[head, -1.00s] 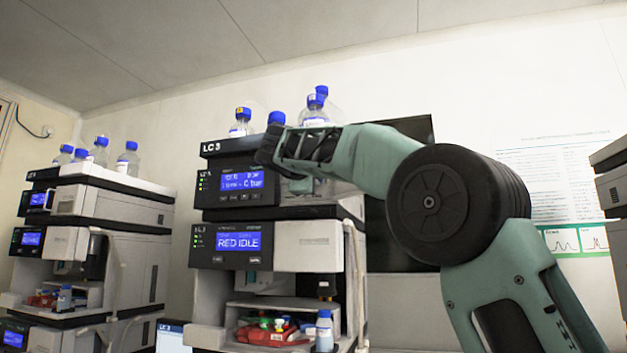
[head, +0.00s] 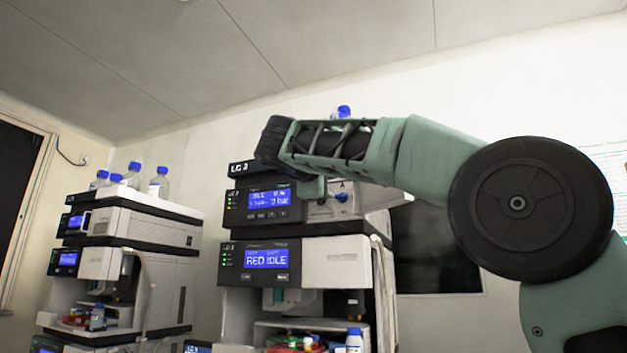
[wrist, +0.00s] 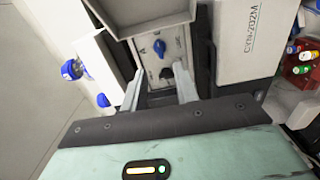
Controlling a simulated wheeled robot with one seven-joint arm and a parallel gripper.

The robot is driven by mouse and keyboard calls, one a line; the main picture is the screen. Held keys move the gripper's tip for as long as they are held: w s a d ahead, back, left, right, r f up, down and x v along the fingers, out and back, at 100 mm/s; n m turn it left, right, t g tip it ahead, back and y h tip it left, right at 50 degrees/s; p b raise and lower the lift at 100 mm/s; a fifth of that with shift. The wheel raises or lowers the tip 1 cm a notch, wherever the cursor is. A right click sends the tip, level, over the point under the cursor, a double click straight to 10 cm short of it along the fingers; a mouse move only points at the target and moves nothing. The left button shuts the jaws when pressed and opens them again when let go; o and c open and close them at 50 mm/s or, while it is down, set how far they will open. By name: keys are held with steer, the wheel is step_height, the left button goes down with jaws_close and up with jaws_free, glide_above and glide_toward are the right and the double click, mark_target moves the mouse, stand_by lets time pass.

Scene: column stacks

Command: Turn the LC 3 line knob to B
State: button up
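The LC 3 line knob (head: 341,197) is a small blue knob on the pale front panel of the LC 3 stack's upper module, with a letter A above it. It also shows in the wrist view (wrist: 159,47), on a grey plate just beyond my fingertips. I cannot tell clearly which way it points. My gripper (wrist: 159,70) is open and empty, its two pale fingers apart with the knob ahead of the gap, not gripped. In the head view my wrist covers part of the upper module and the fingertips are hard to make out.
Blue-capped bottles (wrist: 72,69) stand on top, close to my gripper. Another instrument stack (head: 140,219) is at left. A dark screen (head: 437,245) hangs behind on the wall.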

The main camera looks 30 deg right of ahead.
steer(key=b+v, duration=0.1)
steer(key=v, duration=0.7)
stand_by(0.4)
steer(key=w+a+f+n+y+p, duration=0.1)
steer(key=w+a+f+n+y, duration=0.2)
steer(key=f, duration=0.5)
steer(key=w+a+f+n+y, duration=0.1)
steer(key=a+f+y, duration=0.25)
steer(key=f, duration=0.35)
steer(key=s+a+f+n+g+y+p, duration=0.1)
steer(key=s+a+f+g+y, duration=0.2)
steer(key=f, duration=0.5)
steer(key=s+a+f+y, duration=0.1)
steer(key=s+a+f, duration=0.25)
steer(key=f, duration=0.55)
steer(key=s+a+f+m+g+y+p, duration=0.2)
steer(key=s+f+g, duration=0.6)
steer(key=s+f, duration=1.6)
steer(key=s+m+y, duration=0.1)
steer(key=m+y, duration=0.1)
steer(key=shift+s+m+p, duration=0.3)
steer(key=shift+s+m, duration=0.05)
steer(key=shift+m, duration=0.05)
steer(key=shift+a, duration=0.15)
